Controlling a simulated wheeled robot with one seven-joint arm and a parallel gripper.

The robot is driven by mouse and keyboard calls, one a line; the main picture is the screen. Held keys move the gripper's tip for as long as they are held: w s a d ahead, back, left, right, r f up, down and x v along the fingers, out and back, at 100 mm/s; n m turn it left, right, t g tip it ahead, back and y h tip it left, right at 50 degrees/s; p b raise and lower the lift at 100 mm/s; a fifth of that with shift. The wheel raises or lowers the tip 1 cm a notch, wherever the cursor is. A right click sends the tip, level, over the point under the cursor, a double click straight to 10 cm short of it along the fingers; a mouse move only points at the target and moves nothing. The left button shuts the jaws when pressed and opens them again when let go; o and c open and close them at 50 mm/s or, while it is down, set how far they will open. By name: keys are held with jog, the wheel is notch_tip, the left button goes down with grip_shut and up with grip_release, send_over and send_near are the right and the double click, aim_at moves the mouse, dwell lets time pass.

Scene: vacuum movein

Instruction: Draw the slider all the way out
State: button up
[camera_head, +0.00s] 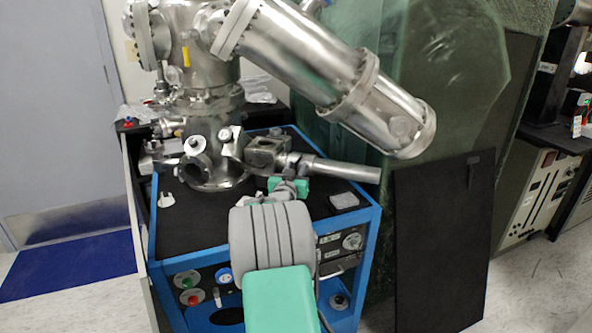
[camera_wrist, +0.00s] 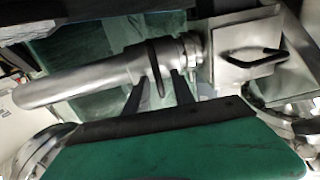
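A steel tube (camera_head: 340,168) sticks out to the right from a block-shaped metal fitting (camera_head: 265,153) on the chamber. In the wrist view the tube (camera_wrist: 85,80) runs left, and a thin dark ring (camera_wrist: 156,66) sits around it near the fitting (camera_wrist: 240,60). I take the tube with its ring to be the slider, but cannot be sure. My gripper (camera_wrist: 160,80) is open, its two dark fingers apart at the tube's underside in the picture, one on each side of the ring. I cannot tell whether they touch it. In the head view my gripper (camera_head: 289,183) is partly hidden by my arm.
The steel chamber (camera_head: 205,70) stands on a blue-framed cart (camera_head: 365,235) with a black top. A large cylinder (camera_head: 310,60) slants above the tube. A dark panel (camera_head: 440,245) stands at the right, before green sheeting (camera_head: 440,75). A small grey box (camera_head: 344,201) lies on the cart.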

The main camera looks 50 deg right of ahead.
grip_shut()
dwell(1.4)
